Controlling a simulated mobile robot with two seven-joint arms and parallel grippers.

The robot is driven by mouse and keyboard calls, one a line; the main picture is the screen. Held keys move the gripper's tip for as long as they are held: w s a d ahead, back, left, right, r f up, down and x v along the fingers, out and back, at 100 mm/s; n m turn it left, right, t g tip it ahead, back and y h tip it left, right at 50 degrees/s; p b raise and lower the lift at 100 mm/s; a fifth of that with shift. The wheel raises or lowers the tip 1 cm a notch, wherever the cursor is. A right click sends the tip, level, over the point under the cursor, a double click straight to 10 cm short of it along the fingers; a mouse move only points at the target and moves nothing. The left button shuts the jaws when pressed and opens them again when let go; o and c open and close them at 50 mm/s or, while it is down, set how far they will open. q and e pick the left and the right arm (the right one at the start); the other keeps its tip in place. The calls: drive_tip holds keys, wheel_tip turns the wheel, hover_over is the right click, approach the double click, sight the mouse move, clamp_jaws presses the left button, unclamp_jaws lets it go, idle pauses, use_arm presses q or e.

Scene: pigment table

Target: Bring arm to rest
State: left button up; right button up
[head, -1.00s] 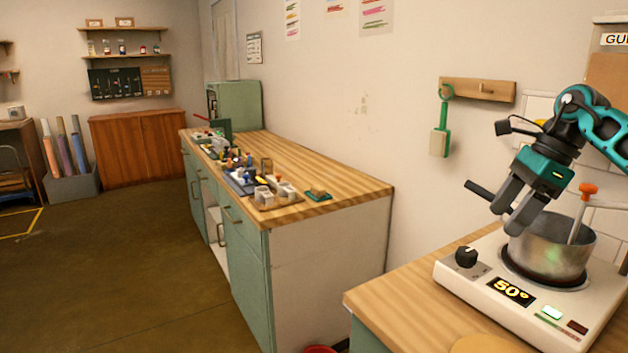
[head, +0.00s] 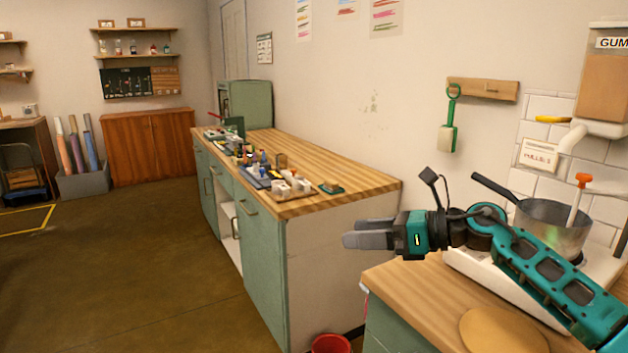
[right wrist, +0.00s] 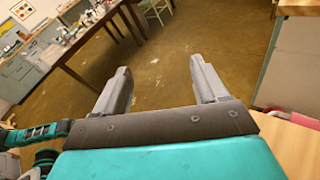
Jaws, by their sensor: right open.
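My right gripper (head: 368,238) is over the left end of the hotplate counter in the head view, its fingers pointing left past the counter's edge. In the right wrist view the right gripper (right wrist: 162,88) is open, with nothing between its two grey fingers and the brown floor beyond. My right arm crosses in front of the white hotplate (head: 478,268) and hides much of it. My left gripper is not in the head view.
A metal pot (head: 550,225) with a dark handle and an orange-tipped rod stands on the hotplate. A round wooden board (head: 500,332) lies on the counter (head: 405,285). A long workbench (head: 350,180) holds small items. A red bucket (head: 331,344) stands between them.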

drive_tip(key=s+d+f+n+t+h, duration=0.5)
drive_tip(key=s+f+n+h, duration=0.15)
drive_tip(key=n, duration=1.05)
drive_tip(key=s+d+f+n+t+h, duration=0.5)
drive_tip(key=f+n+h, duration=0.3)
drive_tip(key=n, duration=0.9)
drive_tip(key=s+d+f+m+g, duration=0.1)
drive_tip(key=s+f+m+g, duration=0.4)
drive_tip(key=s, duration=0.7)
drive_tip(key=s+d+f+m+g, duration=0.1)
drive_tip(key=s+f+m+g, duration=0.35)
drive_tip(key=s, duration=0.75)
drive_tip(key=w+a+f+n+t+y, duration=0.2)
drive_tip(key=w+a+f+t, duration=0.1)
drive_tip(key=w+f+t, duration=0.2)
drive_tip(key=shift+w+f, duration=1.05)
drive_tip(key=shift+f, duration=1.3)
